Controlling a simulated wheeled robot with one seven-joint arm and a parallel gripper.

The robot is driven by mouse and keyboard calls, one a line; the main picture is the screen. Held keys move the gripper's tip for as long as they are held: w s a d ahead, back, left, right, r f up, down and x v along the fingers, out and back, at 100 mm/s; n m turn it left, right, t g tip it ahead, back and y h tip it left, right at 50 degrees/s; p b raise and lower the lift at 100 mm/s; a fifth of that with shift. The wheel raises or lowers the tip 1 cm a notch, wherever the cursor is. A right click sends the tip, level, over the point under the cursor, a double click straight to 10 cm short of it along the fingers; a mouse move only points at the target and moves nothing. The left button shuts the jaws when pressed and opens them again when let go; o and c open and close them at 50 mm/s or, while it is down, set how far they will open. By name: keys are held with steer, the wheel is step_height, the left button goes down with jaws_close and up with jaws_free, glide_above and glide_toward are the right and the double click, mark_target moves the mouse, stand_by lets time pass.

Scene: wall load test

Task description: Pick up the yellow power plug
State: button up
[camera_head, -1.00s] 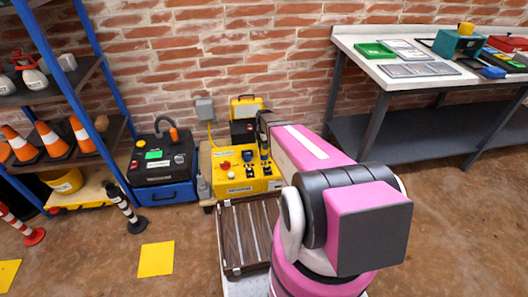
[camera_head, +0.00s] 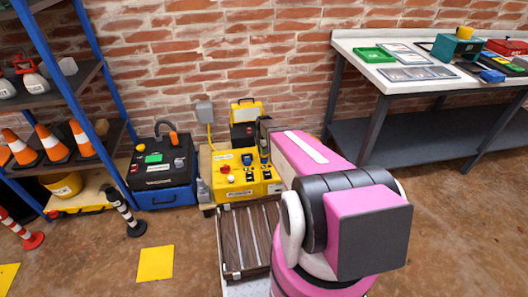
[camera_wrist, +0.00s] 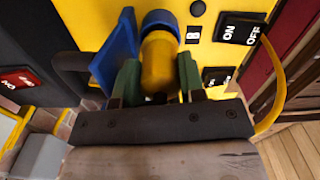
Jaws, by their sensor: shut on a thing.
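In the wrist view a yellow power plug (camera_wrist: 160,62) sits between the two green fingers of my gripper (camera_wrist: 158,78), which is shut on it. The plug's far end meets a round blue socket (camera_wrist: 160,20); I cannot tell whether it is seated in it. A blue flap (camera_wrist: 113,50) stands open beside the plug. The socket is on the yellow panel (camera_wrist: 85,22), which shows in the head view as a yellow control box (camera_head: 240,188).
In the wrist view, an ON/OFF switch (camera_wrist: 238,28) lies right of the plug and a yellow cable (camera_wrist: 277,90) loops at the right. In the head view, a black and blue case (camera_head: 163,165) stands left of the box and a workbench (camera_head: 365,62) stands at the right.

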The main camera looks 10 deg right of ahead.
steer(key=r, duration=0.4)
steer(key=shift+s+a, duration=0.25)
steer(key=shift+a, duration=0.05)
steer(key=s+a+r, duration=0.5)
steer(key=a+r, duration=0.1)
steer(key=a, duration=0.3)
steer(key=shift+a+r, duration=0.15)
steer(key=shift+a, duration=0.25)
steer(key=shift+d, duration=0.1)
